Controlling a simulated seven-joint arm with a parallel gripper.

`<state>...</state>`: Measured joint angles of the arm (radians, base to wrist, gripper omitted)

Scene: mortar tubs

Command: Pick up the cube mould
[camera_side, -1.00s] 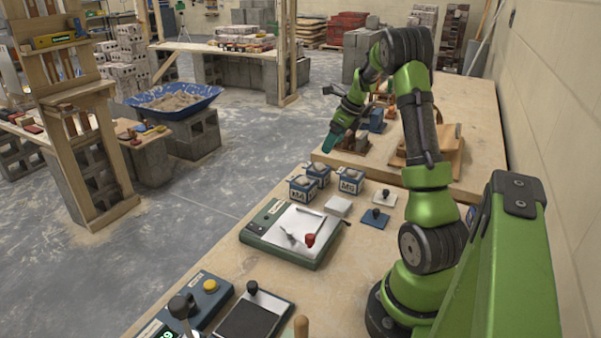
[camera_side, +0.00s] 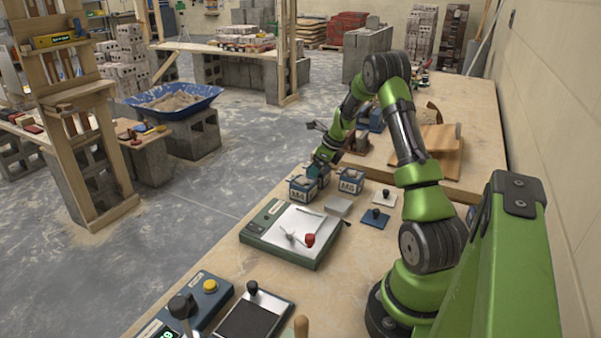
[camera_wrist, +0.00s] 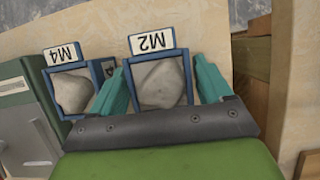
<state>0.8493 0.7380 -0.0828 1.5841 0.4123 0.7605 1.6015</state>
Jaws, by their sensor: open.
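Three blue cube moulds with white labels and pale grey fill stand together on the bench. In the wrist view, the mould labelled M2 (camera_wrist: 160,82) sits between the teal fingers of my gripper (camera_wrist: 163,80), which is open around it. The mould labelled M4 (camera_wrist: 72,92) stands just left of the left finger. In the side view, my gripper (camera_side: 320,164) is low over the rear mould (camera_side: 325,180), which it partly hides. A front mould (camera_side: 302,190) and a right mould (camera_side: 350,181) stand close by. I cannot tell whether the fingers touch M2.
A green-framed tray (camera_side: 280,240) with small tools lies in front of the moulds. A raised wooden table (camera_side: 470,150) with wooden pieces stands behind.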

